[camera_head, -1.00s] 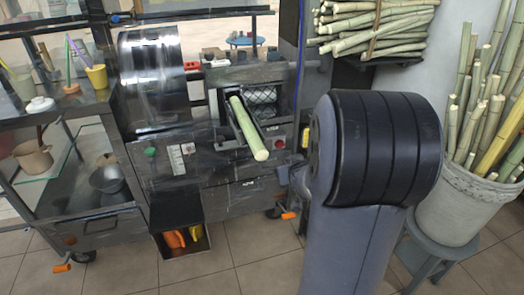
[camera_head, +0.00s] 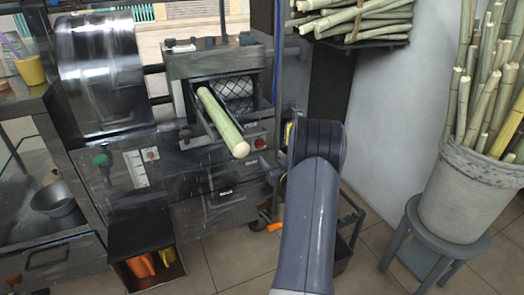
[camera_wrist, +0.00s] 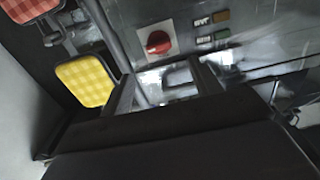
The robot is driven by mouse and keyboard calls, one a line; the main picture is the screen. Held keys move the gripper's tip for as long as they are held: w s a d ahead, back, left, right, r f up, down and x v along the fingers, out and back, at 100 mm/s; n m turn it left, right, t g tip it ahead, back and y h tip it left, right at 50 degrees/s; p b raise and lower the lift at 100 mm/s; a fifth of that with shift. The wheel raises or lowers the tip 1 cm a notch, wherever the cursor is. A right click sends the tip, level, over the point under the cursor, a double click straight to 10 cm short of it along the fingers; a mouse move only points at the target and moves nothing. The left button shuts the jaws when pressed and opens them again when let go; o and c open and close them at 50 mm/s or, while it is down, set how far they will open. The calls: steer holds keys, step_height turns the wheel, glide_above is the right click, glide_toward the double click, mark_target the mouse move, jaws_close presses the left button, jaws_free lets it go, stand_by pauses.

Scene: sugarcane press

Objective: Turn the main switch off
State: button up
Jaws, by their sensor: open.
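The main switch (camera_wrist: 157,42) is a red rotary knob on a pale square plate in the wrist view. It sits on a grey metal panel, just beyond my gripper. My gripper (camera_wrist: 165,82) is open, with its dark fingers apart and nothing seen between them. The knob is ahead of the fingers, and I see no contact.
A yellow checkered pad (camera_wrist: 85,80) hangs left of the switch, and small labelled buttons (camera_wrist: 221,34) are to its right. A cane (camera_head: 222,122) sticks out of the press front. A bucket of canes (camera_head: 465,195) stands on a stool (camera_head: 415,245) at the right.

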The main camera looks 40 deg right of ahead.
mark_target(262, 146)
steer(key=b+x, duration=0.1)
steer(key=x, duration=0.6)
steer(key=shift+w+d, duration=0.1)
steer(key=shift+w, duration=0.3)
steer(key=shift+c, duration=0.3)
steer(key=c, duration=0.9)
